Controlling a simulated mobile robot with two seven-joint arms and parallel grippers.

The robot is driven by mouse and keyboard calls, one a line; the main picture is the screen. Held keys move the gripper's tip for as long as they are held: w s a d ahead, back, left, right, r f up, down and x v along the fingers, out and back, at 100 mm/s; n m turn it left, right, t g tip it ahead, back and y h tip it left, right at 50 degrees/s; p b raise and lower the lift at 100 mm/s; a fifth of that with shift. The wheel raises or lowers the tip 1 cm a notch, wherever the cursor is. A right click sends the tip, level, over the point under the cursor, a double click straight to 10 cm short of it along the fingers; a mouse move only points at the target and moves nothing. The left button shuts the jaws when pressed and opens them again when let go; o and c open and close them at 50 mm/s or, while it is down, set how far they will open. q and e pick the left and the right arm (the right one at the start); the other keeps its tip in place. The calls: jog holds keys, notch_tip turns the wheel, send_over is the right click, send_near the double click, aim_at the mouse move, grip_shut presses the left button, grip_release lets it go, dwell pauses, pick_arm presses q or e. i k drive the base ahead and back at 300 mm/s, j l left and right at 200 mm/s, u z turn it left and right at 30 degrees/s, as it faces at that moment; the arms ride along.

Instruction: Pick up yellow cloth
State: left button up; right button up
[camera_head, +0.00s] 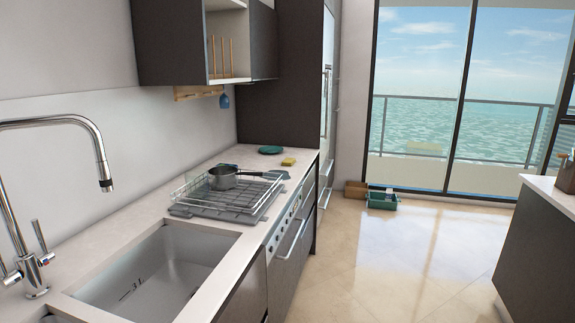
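A small yellow item (289,161), which looks like the yellow cloth, lies on the far part of the counter near its front edge. It is too small in the head view to tell whether it is folded cloth or a sponge. A teal round dish (270,150) lies just behind it to the left. Neither of my grippers shows in this view.
A tall faucet (75,122) rises at the left. Open floor (380,260) lies right of the counter; a green crate (381,200) stands farther back.

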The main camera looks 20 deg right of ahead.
aim_at(289, 162)
jog(key=z, duration=0.95)
jog(key=i+l+z, duration=0.25)
jog(key=i, duration=0.25)
jog(key=i+j+z, duration=0.1)
jog(key=i+z, duration=0.15)
jog(key=i, duration=3.15)
jog(key=i+l+u, duration=0.1)
jog(key=i, duration=0.6)
jog(key=i+l, duration=0.15)
jog(key=i, duration=0.55)
jog(key=i+u, duration=0.1)
jog(key=u, duration=1.6)
